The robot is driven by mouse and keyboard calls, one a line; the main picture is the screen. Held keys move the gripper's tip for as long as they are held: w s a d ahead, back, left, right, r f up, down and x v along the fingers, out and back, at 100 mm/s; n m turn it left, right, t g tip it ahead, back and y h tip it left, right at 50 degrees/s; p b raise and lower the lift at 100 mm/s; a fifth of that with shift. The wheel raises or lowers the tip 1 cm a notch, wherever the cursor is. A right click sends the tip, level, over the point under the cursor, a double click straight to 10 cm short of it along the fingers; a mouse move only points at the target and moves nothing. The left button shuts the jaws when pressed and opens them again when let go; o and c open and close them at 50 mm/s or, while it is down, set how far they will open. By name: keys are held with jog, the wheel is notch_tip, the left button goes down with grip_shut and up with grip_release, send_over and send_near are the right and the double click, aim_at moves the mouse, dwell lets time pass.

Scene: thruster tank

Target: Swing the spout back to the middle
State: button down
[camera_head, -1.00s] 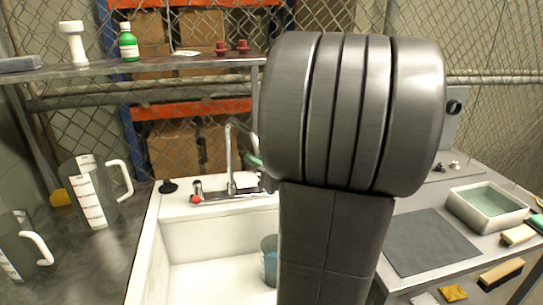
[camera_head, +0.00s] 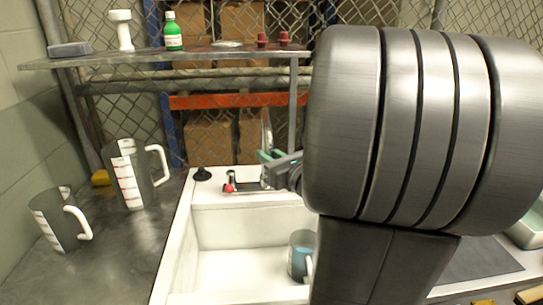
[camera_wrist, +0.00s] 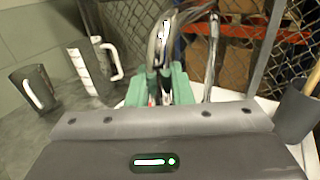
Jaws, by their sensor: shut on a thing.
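The metal spout (camera_head: 265,128) rises at the back of the white sink (camera_head: 215,221) and looks narrow, almost edge-on, in the head view. Its arch (camera_wrist: 185,20) shows at the top of the wrist view, with one leg running down between the green fingers. My gripper (camera_head: 270,156) is shut on the spout; its fingers (camera_wrist: 160,92) lie either side of the tube in the wrist view. A red-marked tap handle (camera_head: 229,187) is left of the spout base. My arm hides the right part of the sink.
A blue-grey mug (camera_head: 300,256) stands in the sink. Two measuring jugs, a tall one (camera_head: 131,175) and a smaller one (camera_head: 58,218), stand on the left counter. A shelf (camera_head: 190,55) with a green bottle (camera_head: 172,32) spans behind the sink.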

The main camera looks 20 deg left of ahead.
jog(key=c, duration=1.3)
grip_release()
jog(key=shift+c, duration=0.2)
jog(key=v, duration=1.3)
jog(key=shift+s+d, duration=0.25)
jog(key=shift+d, duration=0.05)
jog(key=shift+x, duration=6.95)
